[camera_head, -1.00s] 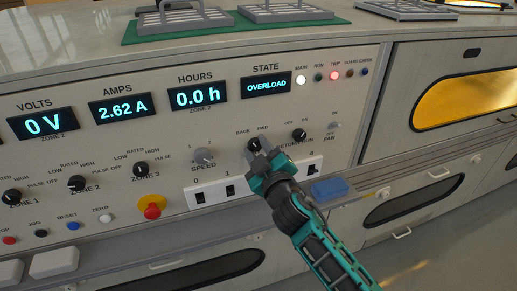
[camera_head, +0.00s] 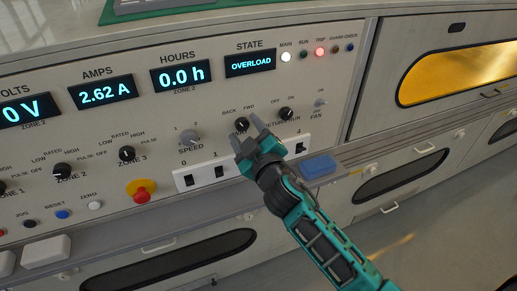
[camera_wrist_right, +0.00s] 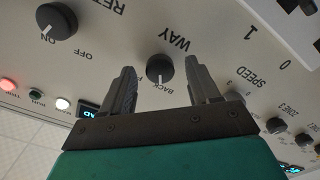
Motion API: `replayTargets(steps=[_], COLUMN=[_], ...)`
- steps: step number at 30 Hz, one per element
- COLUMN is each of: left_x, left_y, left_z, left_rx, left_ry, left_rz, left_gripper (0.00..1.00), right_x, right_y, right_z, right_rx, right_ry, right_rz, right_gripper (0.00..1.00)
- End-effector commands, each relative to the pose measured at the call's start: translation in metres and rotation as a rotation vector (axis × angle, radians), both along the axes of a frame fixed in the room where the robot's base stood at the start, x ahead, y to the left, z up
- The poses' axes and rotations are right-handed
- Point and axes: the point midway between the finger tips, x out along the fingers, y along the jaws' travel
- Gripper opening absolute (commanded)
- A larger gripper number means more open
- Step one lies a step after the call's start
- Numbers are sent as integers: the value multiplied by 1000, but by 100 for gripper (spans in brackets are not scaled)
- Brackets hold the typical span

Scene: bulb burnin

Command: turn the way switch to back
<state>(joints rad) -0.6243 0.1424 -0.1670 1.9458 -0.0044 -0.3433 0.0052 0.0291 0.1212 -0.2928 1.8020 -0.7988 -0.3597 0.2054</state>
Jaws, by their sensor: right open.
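The way switch (camera_head: 241,124) is a round black knob on the grey control panel, under the BACK and FWD labels. In the right wrist view the knob (camera_wrist_right: 160,68) shows between my two fingers with a gap on each side. I cannot tell if either finger touches the panel. My left gripper is out of view.
The speed knob (camera_head: 190,138) is left of the switch and the return knob (camera_head: 288,114) is right of it. Rocker switches (camera_head: 219,172) sit below. A red emergency button (camera_head: 140,194) is at lower left. The state display (camera_head: 250,63) reads OVERLOAD, with the trip lamp (camera_head: 320,51) red.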

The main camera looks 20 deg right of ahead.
Motion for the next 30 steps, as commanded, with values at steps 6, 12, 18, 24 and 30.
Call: replayTargets(steps=[6,12,18,24,30], left_x=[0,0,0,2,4], left_y=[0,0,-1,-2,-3], left_z=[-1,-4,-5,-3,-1], left_rx=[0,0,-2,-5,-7], left_ry=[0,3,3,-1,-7], left_rz=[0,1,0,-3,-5], left_gripper=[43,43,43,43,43], right_x=[-41,-80,-106,-117,-118], right_y=[-2,-3,-4,-4,-4], right_z=[-1,-2,-1,0,0], right_rx=[1,1,1,-1,-1], right_ry=[4,3,3,-1,0], right_rz=[0,-1,-1,-1,-1], right_gripper=[61,61,61,61,61])
